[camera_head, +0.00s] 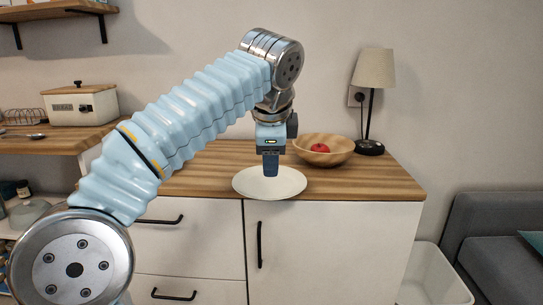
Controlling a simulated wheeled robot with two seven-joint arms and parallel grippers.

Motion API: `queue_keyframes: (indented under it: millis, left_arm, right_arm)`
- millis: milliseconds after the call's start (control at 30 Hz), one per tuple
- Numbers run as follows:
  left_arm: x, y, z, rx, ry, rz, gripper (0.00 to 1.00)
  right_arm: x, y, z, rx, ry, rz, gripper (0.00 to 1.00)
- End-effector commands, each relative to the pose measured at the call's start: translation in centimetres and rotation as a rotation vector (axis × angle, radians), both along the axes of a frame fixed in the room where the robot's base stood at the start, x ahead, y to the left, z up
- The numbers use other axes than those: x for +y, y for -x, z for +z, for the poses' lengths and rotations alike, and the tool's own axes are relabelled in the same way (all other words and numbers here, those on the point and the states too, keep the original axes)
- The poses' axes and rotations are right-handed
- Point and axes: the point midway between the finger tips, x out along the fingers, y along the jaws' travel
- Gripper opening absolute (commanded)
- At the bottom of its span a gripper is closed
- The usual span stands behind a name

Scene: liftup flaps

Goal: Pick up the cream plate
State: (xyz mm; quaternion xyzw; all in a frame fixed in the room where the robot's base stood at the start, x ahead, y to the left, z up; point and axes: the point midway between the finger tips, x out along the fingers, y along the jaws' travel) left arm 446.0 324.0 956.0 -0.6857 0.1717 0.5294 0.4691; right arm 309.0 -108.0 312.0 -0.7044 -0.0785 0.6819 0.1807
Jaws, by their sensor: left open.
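The cream plate (262,188) lies flat near the front edge of the wooden top of a white cabinet, in the middle of the head view. My left gripper (271,171) points down over the back part of the plate. Its fingers overlap in this view, so the gap between them is hidden. It is open, and I see nothing held in it. I cannot tell whether the fingertips touch the plate. My right gripper is not in view.
A wooden bowl (340,157) with a red apple (320,148) stands right of the gripper, close behind the plate. A lamp (374,72) stands at the back right. Left of the plate the cabinet top (201,183) is bare. A bread box (82,107) stands far left.

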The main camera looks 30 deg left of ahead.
Motion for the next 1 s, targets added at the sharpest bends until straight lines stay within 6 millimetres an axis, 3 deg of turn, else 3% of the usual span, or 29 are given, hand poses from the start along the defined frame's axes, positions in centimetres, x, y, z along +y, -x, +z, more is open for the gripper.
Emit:
queue_keyframes:
  millis: [167,700,1000]
  left_arm:
    - [0.4,-0.5,-1.6,0.003,-0.001,0.002,0.46]
    - [3.0,-4.3,-10.4,0.003,0.001,0.002,0.46]
    - [3.6,-5.1,-12.2,0.001,0.002,0.002,0.46]
  right_arm:
    - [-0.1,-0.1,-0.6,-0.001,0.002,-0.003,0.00]
    - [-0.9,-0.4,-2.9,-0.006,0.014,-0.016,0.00]
    - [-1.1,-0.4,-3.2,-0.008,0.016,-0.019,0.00]
